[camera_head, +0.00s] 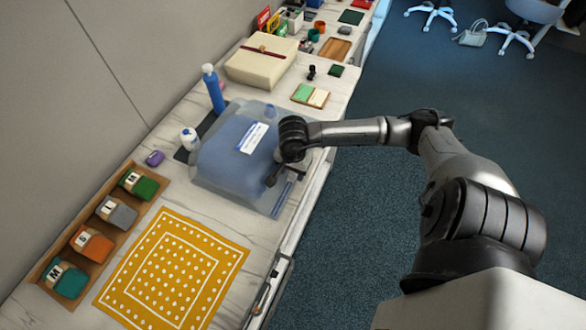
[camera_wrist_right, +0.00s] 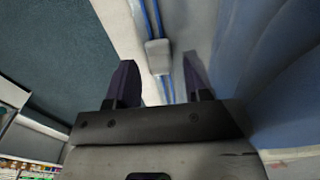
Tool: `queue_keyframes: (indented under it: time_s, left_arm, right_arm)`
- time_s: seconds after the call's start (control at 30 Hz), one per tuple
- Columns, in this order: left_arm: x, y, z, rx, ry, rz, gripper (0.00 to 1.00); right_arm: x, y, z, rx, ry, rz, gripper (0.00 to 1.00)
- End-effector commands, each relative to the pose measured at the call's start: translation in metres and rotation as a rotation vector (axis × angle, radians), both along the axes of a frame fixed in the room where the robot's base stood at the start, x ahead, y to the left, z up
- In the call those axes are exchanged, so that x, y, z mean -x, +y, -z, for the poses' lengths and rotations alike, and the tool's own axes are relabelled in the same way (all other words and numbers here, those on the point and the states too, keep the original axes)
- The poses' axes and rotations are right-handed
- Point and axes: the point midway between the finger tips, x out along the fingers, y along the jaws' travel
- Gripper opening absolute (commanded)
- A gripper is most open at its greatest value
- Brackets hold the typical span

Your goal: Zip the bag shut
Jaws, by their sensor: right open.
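The bag (camera_head: 208,170) is a clear pouch holding folded blue cloth, with a white label (camera_head: 253,137) on top. It lies flat on the counter. Blue zip tracks (camera_head: 283,197) run along its right edge. In the right wrist view a grey slider (camera_wrist_right: 158,56) sits on the two blue tracks. My right gripper (camera_head: 271,181) is over the bag's right edge. Its open fingers, also in the wrist view (camera_wrist_right: 160,75), point at the slider, one on each side. I cannot tell whether they touch it. My left gripper is not in view.
A yellow dotted cloth (camera_head: 173,270) and a tray (camera_head: 122,236) of labelled folded items lie in front. A blue bottle (camera_head: 214,92) and a white bottle (camera_head: 190,139) stand left of the bag. A cream box (camera_head: 262,65) is behind. The counter's right edge is close.

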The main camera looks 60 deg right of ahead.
Motion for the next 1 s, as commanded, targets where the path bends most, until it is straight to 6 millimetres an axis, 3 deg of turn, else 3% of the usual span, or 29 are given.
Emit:
queue_keyframes:
  time_s: [0.2, 0.7, 1.0]
  left_arm:
    - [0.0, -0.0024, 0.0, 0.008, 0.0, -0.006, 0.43]
    - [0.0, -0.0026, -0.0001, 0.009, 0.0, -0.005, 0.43]
    - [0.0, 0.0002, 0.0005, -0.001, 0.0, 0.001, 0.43]
  right_arm:
    - [0.0001, 0.0001, 0.0003, 0.0, 0.0, 0.0, 0.47]
    - [0.0001, 0.0001, -0.0002, 0.0, 0.0, 0.0, 0.0]
    - [0.0001, -0.0005, 0.0, 0.0, 0.001, 0.0, 0.0]
